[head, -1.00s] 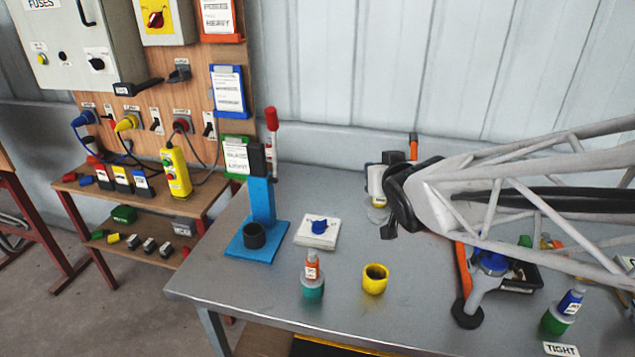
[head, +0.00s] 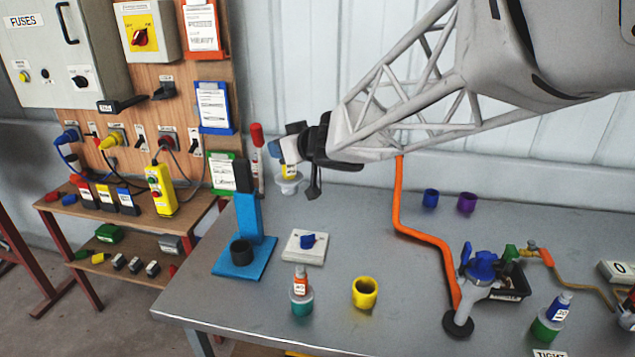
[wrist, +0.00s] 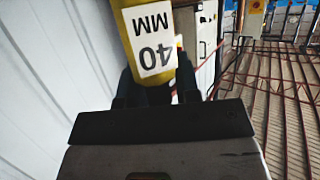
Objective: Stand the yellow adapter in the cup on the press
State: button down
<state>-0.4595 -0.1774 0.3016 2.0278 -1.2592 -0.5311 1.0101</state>
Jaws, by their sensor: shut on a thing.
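My gripper (head: 293,148) is shut on the yellow adapter (head: 289,172), in the air behind and right of the blue press (head: 249,220). In the wrist view the adapter (wrist: 130,22) is yellow with a white "40 MM" label between the fingers. In the head view a pale round flange shows at its lower end, and it looks roughly upright. The dark cup (head: 241,252) stands on the press's blue base, open at the top and apparently empty. The adapter is apart from the cup, higher and to its right.
A white block with a blue knob (head: 307,241) lies right of the press. An orange-and-green piece (head: 301,295) and a yellow ring-like cup (head: 365,293) stand in front. Blue (head: 430,198) and purple (head: 467,203) cups stand behind.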

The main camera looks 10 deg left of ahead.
jog(key=s+a+f+n+g+y, duration=0.2)
jog(key=a+n+g, duration=0.4)
jog(key=a, duration=0.9)
jog(key=shift+f+n+g, duration=0.3)
jog(key=shift+f+g, duration=0.3)
jog(key=shift+g, duration=0.2)
jog(key=shift+f, duration=0.1)
notch_tip(320, 180, down, 14)
jog(key=shift+f, duration=0.1)
jog(key=shift+f, duration=1.8)
jog(key=shift+f, duration=0.45)
jog(key=c, duration=0.8)
grip_release()
jog(key=shift+r, duration=0.1)
